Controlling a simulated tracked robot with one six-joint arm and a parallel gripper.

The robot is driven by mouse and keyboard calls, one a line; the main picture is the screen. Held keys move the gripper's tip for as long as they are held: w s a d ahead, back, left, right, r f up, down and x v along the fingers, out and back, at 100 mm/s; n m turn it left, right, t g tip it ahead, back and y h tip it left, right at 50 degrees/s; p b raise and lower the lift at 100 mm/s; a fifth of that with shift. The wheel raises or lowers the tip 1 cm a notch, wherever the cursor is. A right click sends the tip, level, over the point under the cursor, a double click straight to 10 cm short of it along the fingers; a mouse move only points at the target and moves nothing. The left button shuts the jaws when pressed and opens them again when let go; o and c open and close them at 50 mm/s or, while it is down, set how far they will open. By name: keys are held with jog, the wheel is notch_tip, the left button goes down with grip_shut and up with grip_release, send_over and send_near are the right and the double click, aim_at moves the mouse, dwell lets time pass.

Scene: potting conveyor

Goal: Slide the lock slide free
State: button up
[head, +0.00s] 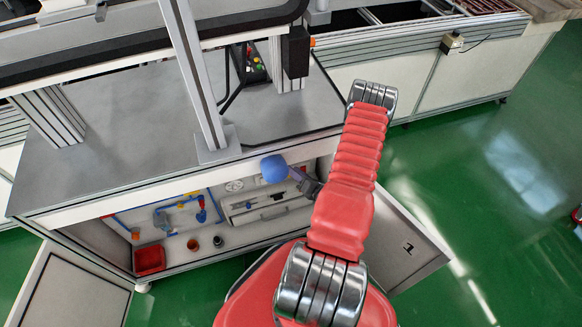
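I cannot pick out the lock slide for certain in the head view. The open cabinet under the conveyor bench holds a back panel with blue tubing (168,212) and red fittings (201,214). To their right is a pale unit (262,207) with dark bars across it, partly hidden by my arm. My red arm reaches toward the cabinet opening. My dark gripper (303,180) shows only in part beside the arm, near the bench's front edge. A rounded blue thing (274,168) shows at its tip; whether it is held or part of the tool is unclear.
Cabinet doors stand open at left (75,290) and right (408,245). A red bin (149,260) and small cups (192,244) sit on the cabinet floor. A metal post (195,85) rises from the grey bench top (120,130).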

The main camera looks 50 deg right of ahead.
jog(key=shift+x, duration=1.5)
jog(key=shift+c, duration=0.7)
grip_shut()
jog(key=shift+s, duration=0.1)
